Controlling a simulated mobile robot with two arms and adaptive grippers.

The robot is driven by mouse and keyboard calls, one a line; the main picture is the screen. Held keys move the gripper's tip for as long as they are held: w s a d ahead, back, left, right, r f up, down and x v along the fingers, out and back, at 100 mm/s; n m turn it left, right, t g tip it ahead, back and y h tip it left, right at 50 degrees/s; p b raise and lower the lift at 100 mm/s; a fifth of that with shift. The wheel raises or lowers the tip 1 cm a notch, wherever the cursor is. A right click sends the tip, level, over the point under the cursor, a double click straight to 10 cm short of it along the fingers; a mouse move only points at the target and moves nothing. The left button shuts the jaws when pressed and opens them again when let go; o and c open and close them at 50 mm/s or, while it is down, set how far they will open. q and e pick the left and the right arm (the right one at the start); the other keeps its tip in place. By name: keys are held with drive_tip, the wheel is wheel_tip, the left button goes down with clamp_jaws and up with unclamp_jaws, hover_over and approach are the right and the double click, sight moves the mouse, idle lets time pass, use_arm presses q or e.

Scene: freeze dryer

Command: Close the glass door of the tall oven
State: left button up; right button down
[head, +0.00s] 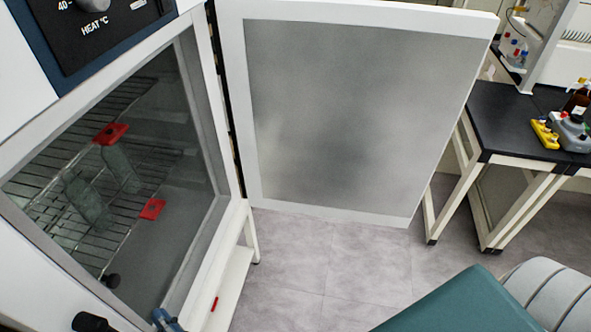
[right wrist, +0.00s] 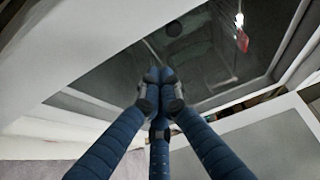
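The tall oven's glass door (head: 150,220) is a tinted pane at the left of the head view. It lies across or close to the opening; I cannot tell whether it is fully shut. Wire racks and red-capped bottles show through it. A black knob (head: 90,322) is at the bottom left of the head view. My right gripper (head: 166,320) is partly in view at the bottom, by the pane's lower right corner. In the right wrist view, its blue fingers (right wrist: 160,92) are drawn together in front of the glass (right wrist: 190,50), with nothing visible between them. My left gripper is not in view.
A white outer door (head: 350,110) with a grey panel stands wide open right of the oven. A black-topped table (head: 510,120) with bottles is at the right. A teal and grey object (head: 470,300) is at the lower right. Clear floor (head: 320,265) lies below the outer door.

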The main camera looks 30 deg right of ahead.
drive_tip(key=v, duration=1.1)
drive_tip(key=shift+s, duration=0.2)
drive_tip(key=shift+f, duration=0.1)
